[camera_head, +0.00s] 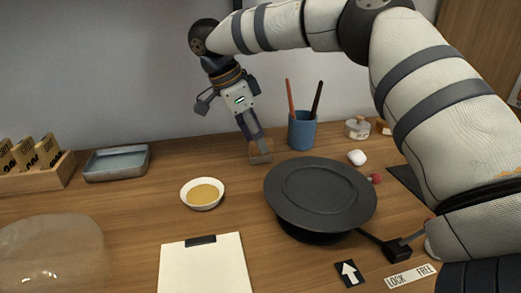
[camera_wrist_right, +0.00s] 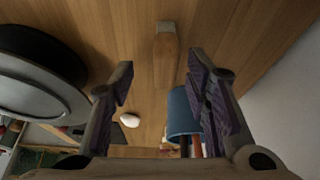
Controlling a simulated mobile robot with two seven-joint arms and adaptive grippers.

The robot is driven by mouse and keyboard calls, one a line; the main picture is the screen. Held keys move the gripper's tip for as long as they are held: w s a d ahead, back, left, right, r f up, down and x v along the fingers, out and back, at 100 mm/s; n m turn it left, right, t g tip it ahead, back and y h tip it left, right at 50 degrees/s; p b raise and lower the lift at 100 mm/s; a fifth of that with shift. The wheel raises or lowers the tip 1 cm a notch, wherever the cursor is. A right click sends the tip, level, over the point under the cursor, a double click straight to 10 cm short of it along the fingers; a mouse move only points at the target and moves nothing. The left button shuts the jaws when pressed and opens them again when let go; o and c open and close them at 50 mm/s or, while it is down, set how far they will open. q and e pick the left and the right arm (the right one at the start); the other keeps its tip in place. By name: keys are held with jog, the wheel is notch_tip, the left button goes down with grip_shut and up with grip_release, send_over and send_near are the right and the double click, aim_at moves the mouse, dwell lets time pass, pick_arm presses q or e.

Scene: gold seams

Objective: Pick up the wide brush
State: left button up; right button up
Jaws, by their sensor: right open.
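In the head view a tan piece, likely the same brush (camera_head: 260,152), is partly hidden just below one finger. My right gripper (camera_head: 229,121) is open and empty above the back of the table; both fingers also show in the wrist view (camera_wrist_right: 160,76). I cannot tell whether a finger touches the brush. My left gripper is not in view.
A blue cup (camera_head: 302,132) holding two thin brushes stands right of the gripper. A black turntable (camera_head: 322,192) is in front, beside a white dish (camera_head: 202,201) of gold-coloured contents. A grey tray (camera_head: 116,175) and clipboard (camera_head: 205,270) lie left and front. A wall is behind.

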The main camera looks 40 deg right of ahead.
jog(key=x, duration=0.4)
jog(key=shift+w+d, duration=0.1)
jog(key=shift+w, duration=0.15)
grip_shut()
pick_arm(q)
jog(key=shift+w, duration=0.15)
pick_arm(e)
jog(key=shift+r, duration=0.15)
